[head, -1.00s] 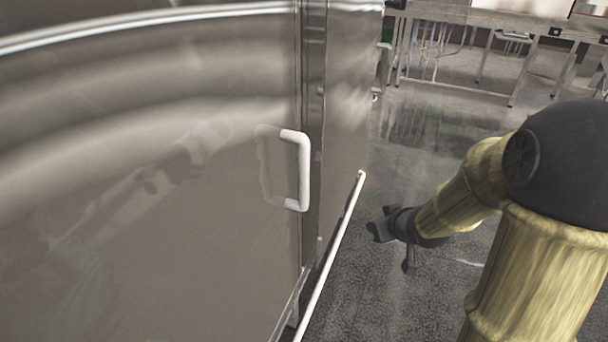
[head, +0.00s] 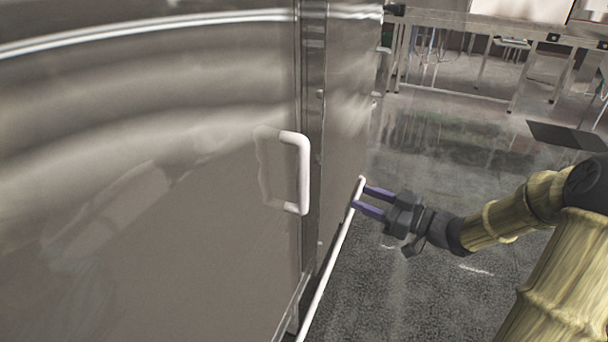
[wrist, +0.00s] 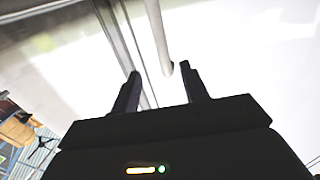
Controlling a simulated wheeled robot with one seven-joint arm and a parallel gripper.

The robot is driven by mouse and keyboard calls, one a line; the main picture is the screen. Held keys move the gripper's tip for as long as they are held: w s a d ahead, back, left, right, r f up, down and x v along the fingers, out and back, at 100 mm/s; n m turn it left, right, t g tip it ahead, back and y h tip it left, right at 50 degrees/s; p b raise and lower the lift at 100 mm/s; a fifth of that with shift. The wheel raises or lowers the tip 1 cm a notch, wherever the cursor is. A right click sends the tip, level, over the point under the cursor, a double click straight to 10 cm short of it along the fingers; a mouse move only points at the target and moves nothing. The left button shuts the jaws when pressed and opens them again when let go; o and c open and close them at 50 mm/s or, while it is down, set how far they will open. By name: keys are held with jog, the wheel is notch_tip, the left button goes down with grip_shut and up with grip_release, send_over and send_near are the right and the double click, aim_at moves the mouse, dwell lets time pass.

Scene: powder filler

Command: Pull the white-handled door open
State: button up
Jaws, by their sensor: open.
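The white handle (head: 303,172) is an upright bar on the right edge of a shiny metal door (head: 150,200) in the head view. The door looks shut against its frame. My gripper (head: 368,202) is to the right of the handle and apart from it, its two purple fingers pointing left. It is open, with nothing between its fingers. In the wrist view my gripper (wrist: 160,88) shows dark fingers, with a pale bar (wrist: 158,35) ahead of them, its end appearing near the right finger. I cannot tell for sure whether that bar is the handle.
Metal tables (head: 480,45) stand at the back. The floor (head: 440,135) between is clear.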

aim_at(304, 175)
jog(key=p+x, duration=0.2)
jog(key=x, duration=1.5)
jog(key=shift+w+a, duration=0.15)
grip_shut()
